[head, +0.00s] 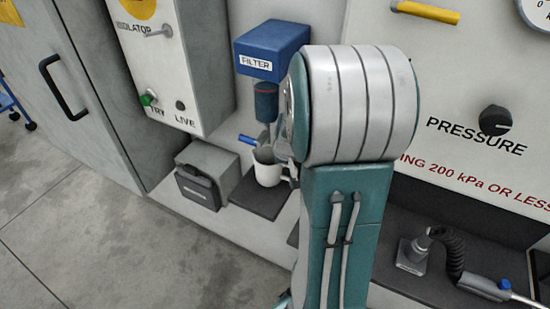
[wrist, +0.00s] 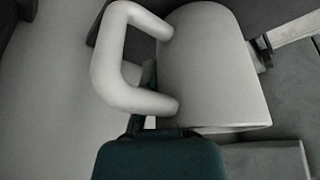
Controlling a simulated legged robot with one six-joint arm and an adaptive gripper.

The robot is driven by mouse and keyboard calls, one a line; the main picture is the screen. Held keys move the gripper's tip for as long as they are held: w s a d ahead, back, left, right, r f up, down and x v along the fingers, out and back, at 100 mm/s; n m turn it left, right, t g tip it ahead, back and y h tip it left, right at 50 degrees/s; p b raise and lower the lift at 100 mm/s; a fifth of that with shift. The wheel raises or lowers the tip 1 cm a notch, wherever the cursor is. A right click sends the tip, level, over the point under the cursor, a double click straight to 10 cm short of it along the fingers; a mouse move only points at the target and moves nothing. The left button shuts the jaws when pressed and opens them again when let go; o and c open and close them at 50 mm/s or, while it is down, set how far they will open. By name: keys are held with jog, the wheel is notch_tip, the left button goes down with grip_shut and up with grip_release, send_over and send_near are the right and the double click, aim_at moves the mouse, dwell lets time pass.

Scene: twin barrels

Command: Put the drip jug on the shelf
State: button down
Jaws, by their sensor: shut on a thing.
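The drip jug (head: 268,172) is a white, mug-like vessel under the blue filter unit in the head view. It stands on or just above a dark, flat shelf (head: 262,204); I cannot tell whether they touch. In the wrist view the jug (wrist: 210,70) is large and close, with its thick handle (wrist: 108,55) on the left. My gripper (wrist: 150,124) is shut on the jug at the handle, with its teal part in front. In the head view my arm hides most of the gripper and the jug's right side.
The blue filter box (head: 270,48) and its bowl (head: 265,102) hang directly above the jug, with a blue-handled valve (head: 247,139) close by. A grey box (head: 205,175) stands left of the shelf. A hose with a nozzle (head: 485,287) lies at right.

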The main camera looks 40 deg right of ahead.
jog(key=shift+w+d+f, duration=0.2)
jog(key=shift+w+f, duration=0.05)
jog(key=shift+f, duration=0.15)
jog(key=shift+d+f, duration=0.15)
jog(key=shift+f, duration=0.15)
jog(key=shift+s+a, duration=0.15)
jog(key=shift+a, duration=0.4)
jog(key=c, duration=0.8)
grip_release()
jog(key=shift+d+f, duration=0.15)
jog(key=shift+d, duration=0.25)
jog(key=v, duration=1.1)
jog(key=shift+a+r, duration=0.15)
jog(key=shift+r, duration=0.1)
jog(key=s+a+r+n, duration=0.1)
jog(key=s+a+r, duration=0.1)
jog(key=a, duration=0.5)
jog(key=s+a+r+n+t+y, duration=0.1)
jog(key=s+a+r+n, duration=0.1)
jog(key=s+a, duration=0.3)
jog(key=s+a+r+n, duration=0.1)
jog(key=s+a+r, duration=0.2)
jog(key=a, duration=0.7)
jog(key=shift+s+a+r+t+y, duration=0.2)
jog(key=shift+a+r+t+y, duration=0.1)
jog(key=shift+r, duration=0.2)
